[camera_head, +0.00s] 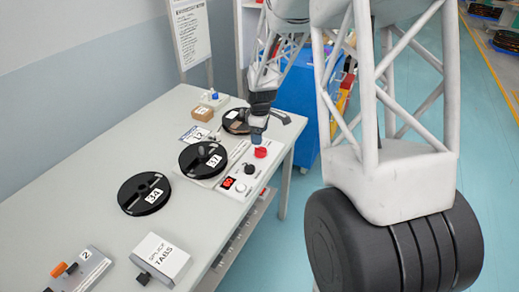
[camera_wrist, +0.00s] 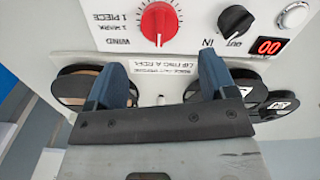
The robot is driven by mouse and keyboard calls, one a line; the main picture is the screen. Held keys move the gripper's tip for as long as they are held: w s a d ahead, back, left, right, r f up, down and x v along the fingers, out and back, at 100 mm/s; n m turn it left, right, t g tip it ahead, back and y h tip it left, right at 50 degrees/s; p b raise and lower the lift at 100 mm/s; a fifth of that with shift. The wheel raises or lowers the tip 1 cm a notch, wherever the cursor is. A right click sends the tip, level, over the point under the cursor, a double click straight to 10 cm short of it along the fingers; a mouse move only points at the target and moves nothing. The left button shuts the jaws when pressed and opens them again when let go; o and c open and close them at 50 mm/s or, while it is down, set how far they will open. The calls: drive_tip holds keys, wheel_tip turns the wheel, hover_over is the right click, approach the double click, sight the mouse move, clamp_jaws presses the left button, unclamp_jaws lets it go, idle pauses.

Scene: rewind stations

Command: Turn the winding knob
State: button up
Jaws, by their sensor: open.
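The red winding knob (camera_head: 261,152) is on the white winding unit (camera_head: 232,190) at the right edge of the bench. In the wrist view the red knob (camera_wrist: 159,20), marked WIND upside down, has a white pointer line. My gripper (camera_head: 258,137) is just above the unit, close to the knob. In the wrist view my gripper (camera_wrist: 162,65) is open and empty, with its two blue fingers apart. The knob lies ahead of the fingertips, between them left to right, and does not look gripped. A black IN/OUT knob (camera_wrist: 235,20) and a red display (camera_wrist: 269,46) reading 00 sit beside it.
A reel marked 37 (camera_head: 212,161) sits by the unit; a reel marked 34 (camera_head: 144,194) lies on the bench (camera_head: 95,170). Another reel (camera_head: 236,121) is behind. A splice tabs box (camera_head: 160,258) and a device marked 2 (camera_head: 88,262) are in front.

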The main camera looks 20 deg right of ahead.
sight(260, 148)
drive_tip(key=shift+f, duration=0.1)
idle(0.3)
drive_tip(key=shift+f, duration=3.8)
drive_tip(key=c, duration=0.9)
